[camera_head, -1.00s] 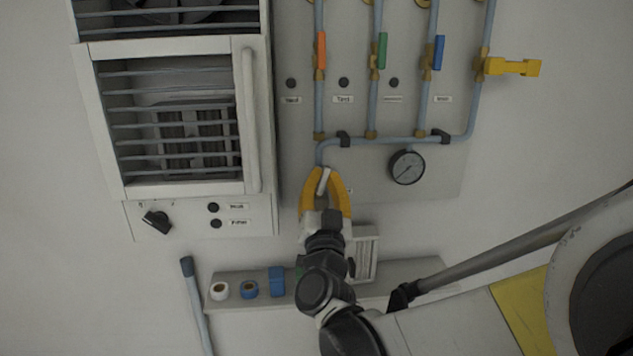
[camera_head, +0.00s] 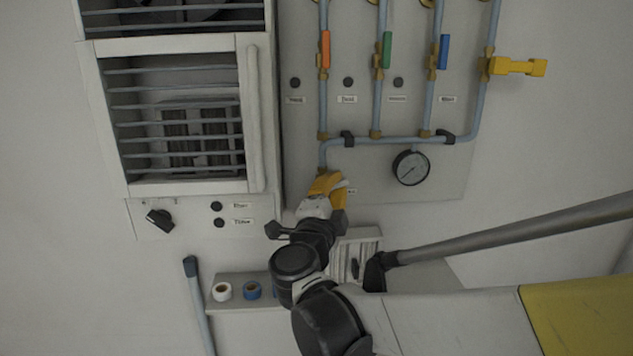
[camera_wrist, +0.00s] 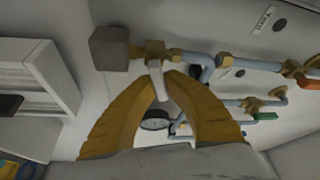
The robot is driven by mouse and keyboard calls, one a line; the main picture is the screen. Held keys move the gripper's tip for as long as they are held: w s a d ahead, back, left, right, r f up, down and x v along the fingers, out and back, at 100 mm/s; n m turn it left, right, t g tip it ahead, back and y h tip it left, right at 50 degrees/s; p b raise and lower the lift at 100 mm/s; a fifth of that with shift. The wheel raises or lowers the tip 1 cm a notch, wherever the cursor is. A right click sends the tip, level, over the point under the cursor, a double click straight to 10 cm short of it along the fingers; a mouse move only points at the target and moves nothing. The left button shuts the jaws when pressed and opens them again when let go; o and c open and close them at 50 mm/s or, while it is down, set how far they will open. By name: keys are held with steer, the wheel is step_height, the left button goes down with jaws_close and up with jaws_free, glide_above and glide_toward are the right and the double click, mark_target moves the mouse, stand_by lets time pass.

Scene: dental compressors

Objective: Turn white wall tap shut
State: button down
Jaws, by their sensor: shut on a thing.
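The white wall tap's handle (camera_wrist: 156,84) shows in the wrist view as a short white lever running from a brass valve body (camera_wrist: 154,51) down between my fingertips. My gripper (camera_head: 326,185) has yellow fingers and is turned at an angle there. In the wrist view my gripper (camera_wrist: 162,80) is shut on the handle from both sides. The valve body is mostly hidden by the fingers in the head view.
Orange (camera_head: 325,49), green (camera_head: 387,49) and blue (camera_head: 444,51) tap levers stand on the pipes above. A pressure gauge (camera_head: 411,168) is right of my gripper. A yellow handle (camera_head: 518,67) sticks out at right. A slatted white cabinet (camera_head: 183,120) stands left; a shelf with tape rolls (camera_head: 222,291) lies below.

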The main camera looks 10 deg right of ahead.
steer(key=shift+f+m+g, duration=0.2)
steer(key=shift+m+g, duration=0.2)
steer(key=shift+m, duration=0.55)
steer(key=shift+f+m+g, duration=0.2)
steer(key=shift+m+g, duration=0.2)
steer(key=shift+m, duration=0.55)
steer(key=c, duration=1.5)
jaws_free()
steer(key=shift+o, duration=0.2)
